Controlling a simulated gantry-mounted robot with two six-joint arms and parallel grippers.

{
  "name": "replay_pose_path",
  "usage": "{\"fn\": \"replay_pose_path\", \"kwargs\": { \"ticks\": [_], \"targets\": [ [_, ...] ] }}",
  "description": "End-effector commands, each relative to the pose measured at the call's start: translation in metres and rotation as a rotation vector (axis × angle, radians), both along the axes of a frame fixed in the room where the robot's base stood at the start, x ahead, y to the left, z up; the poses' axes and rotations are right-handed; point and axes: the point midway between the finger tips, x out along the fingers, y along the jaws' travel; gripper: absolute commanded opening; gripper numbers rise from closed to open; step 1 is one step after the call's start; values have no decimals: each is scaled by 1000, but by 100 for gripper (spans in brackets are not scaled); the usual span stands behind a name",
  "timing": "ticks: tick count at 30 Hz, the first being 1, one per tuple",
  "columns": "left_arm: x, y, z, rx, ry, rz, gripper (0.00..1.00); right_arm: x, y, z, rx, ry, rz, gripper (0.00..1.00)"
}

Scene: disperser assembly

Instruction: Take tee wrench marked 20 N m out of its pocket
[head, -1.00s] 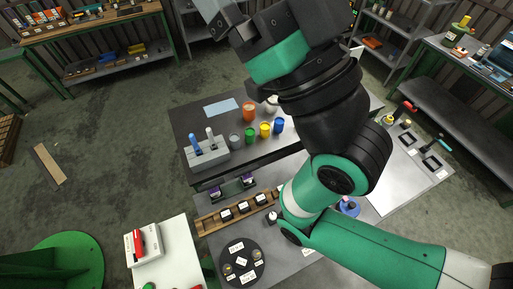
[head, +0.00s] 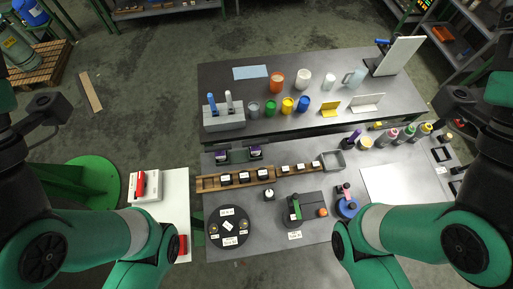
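No 20 N m marking is readable in the head view, so I cannot tell which tool is the tee wrench. A grey block (head: 224,121) on the back bench holds a blue-handled tool (head: 211,103) and a white-handled tool (head: 229,101), both upright. Dark square pockets (head: 455,186) with pale labels line the bench's right edge, partly hidden by my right arm. My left arm fills the left side and my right arm the right side, both folded back from the bench. The fingertips of neither gripper show.
Several coloured cups (head: 287,104) stand on the back bench. A wooden rack (head: 208,184), a black round plate (head: 228,243) and a dark fixture (head: 307,209) occupy the front bench. Several bottles (head: 408,131) stand at right. A white sheet (head: 388,188) lies bare.

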Motion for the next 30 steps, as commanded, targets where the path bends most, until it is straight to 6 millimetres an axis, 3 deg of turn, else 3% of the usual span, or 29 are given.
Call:
{"fn": "replay_pose_path", "kwargs": {
  "ticks": [14, 15, 22, 30],
  "targets": [
    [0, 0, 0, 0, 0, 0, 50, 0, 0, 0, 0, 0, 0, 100],
    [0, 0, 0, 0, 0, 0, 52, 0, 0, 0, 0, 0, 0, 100],
    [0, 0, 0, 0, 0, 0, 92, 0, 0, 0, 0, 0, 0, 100],
    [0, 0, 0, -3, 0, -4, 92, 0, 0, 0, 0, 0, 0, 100]
  ]
}}
